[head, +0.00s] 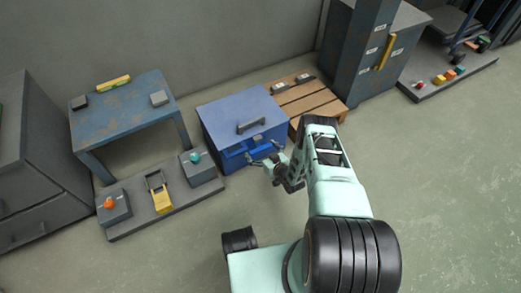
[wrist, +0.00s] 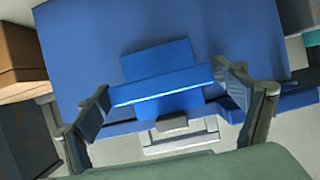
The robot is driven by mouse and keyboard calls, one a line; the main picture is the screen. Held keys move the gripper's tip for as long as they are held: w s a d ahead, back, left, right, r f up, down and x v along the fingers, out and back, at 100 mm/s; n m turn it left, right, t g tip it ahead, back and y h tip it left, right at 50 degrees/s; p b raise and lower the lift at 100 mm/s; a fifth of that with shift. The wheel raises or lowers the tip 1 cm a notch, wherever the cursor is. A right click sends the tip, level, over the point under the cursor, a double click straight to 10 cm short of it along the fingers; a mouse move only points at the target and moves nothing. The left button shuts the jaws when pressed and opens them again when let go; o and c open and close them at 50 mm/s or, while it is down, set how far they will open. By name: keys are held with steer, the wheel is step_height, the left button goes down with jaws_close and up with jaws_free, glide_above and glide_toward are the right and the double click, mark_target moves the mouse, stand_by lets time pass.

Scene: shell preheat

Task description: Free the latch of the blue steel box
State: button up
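The blue steel box (head: 228,112) stands on the floor in front of the wall, its lid down, with a dark handle (head: 252,127) on top. Its front shows in the wrist view (wrist: 85,40). A brighter blue latch piece (wrist: 160,88) with a wide crossbar sits there, and a grey metal loop and small grey block (wrist: 173,125) show below it. My gripper (head: 262,160) is at the box's front. In the wrist view my gripper (wrist: 162,80) is open, one finger near each end of the crossbar. I cannot tell whether the fingers touch it.
A wooden pallet (head: 308,100) with small dark items lies right of the box, beside a blue-grey cabinet (head: 352,48). A blue table (head: 120,108) stands left. A grey board (head: 180,205) with an orange knob, yellow lever and teal knob lies front left.

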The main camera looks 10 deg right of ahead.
steer(key=shift+o, duration=0.3)
steer(key=shift+s, duration=0.1)
steer(key=v, duration=0.7)
steer(key=shift+s+d, duration=0.15)
steer(key=shift+r, duration=0.2)
